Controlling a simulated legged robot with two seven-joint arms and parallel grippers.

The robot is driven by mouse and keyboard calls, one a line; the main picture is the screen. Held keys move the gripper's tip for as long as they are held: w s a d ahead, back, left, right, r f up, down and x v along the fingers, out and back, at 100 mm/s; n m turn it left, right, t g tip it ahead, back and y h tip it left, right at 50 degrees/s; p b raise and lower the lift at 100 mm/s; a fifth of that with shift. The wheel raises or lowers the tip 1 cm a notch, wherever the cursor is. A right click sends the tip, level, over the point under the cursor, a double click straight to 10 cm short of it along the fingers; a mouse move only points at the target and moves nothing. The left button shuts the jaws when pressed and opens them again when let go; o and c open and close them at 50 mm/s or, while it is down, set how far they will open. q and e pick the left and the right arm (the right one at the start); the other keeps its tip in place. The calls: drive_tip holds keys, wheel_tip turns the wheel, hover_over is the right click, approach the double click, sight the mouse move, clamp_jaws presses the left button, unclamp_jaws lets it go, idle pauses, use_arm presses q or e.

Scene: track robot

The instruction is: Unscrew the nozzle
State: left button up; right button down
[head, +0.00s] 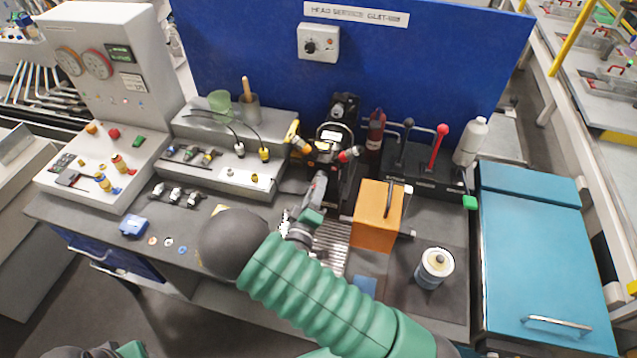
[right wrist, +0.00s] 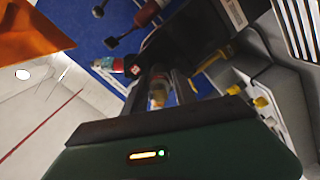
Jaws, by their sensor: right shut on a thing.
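The dark machine head (head: 335,135) stands upright at the back middle of the bench, with a red-tipped and an orange-tipped fitting on its sides. My right gripper (head: 319,184) reaches up under this head, its arm coming from the lower right. In the right wrist view, my right gripper (right wrist: 160,88) is shut on a small brass-coloured piece, the nozzle (right wrist: 157,96), between its two dark fingers. In the head view the nozzle is hidden by the gripper and the head. Whether its thread is still engaged cannot be seen. My left gripper is out of view.
An orange block (head: 377,215) stands close right of my right gripper. A round canister (head: 435,268) is at the front right. A grey stepped rack (head: 230,150) of fittings is left.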

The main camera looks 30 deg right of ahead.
drive_tip(key=shift+r+n+p, duration=0.15)
drive_tip(key=shift+n+p, duration=0.65)
drive_tip(key=shift+n, duration=0.3)
drive_tip(key=c, duration=1.4)
unclamp_jaws()
drive_tip(key=shift+n, duration=0.3)
drive_tip(key=shift+c, duration=0.2)
drive_tip(key=o, duration=0.5)
drive_tip(key=shift+a, duration=0.1)
drive_tip(key=shift+f, duration=0.2)
